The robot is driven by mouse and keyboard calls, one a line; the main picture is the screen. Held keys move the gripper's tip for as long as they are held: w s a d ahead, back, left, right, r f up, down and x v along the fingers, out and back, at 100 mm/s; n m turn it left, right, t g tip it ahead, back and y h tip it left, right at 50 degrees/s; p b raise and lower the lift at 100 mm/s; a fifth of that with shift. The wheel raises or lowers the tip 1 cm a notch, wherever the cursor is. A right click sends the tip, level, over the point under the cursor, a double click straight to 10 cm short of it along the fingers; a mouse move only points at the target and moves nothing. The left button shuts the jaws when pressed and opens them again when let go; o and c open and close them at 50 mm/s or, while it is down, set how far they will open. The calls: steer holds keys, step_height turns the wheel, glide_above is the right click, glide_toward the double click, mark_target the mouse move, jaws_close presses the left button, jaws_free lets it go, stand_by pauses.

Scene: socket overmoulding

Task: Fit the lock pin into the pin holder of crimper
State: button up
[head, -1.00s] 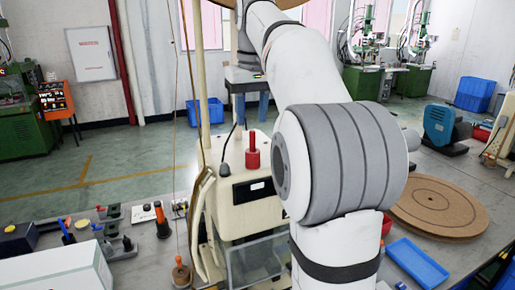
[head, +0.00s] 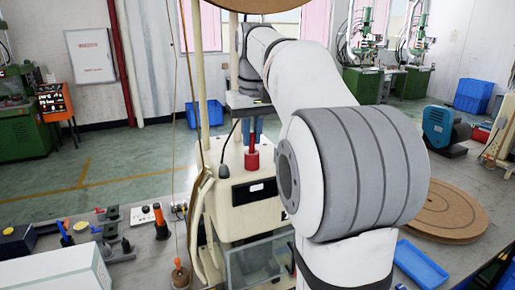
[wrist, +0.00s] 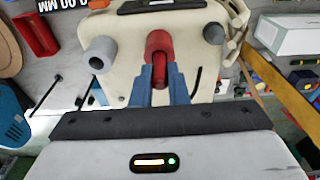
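The red lock pin (head: 252,143) stands upright at the beige crimper (head: 250,180), its lower end at the wider red pin holder (head: 252,161). I cannot tell how deep it sits. My gripper (head: 252,128) points down over it, with blue fingers at the pin's upper part. In the wrist view, the pin (wrist: 160,75) lies between the two blue fingers (wrist: 161,80), which look closed against its sides. The red holder (wrist: 158,42) shows just beyond the fingertips.
A grey cylinder (wrist: 99,54) stands beside the holder on the crimper. A rope and pale post rise on the crimper's left. Bench tools (head: 110,235) lie left; a round brown board (head: 440,208) and blue tray (head: 420,268) lie right.

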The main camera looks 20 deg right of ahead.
jaws_close()
steer(key=shift+r, duration=0.15)
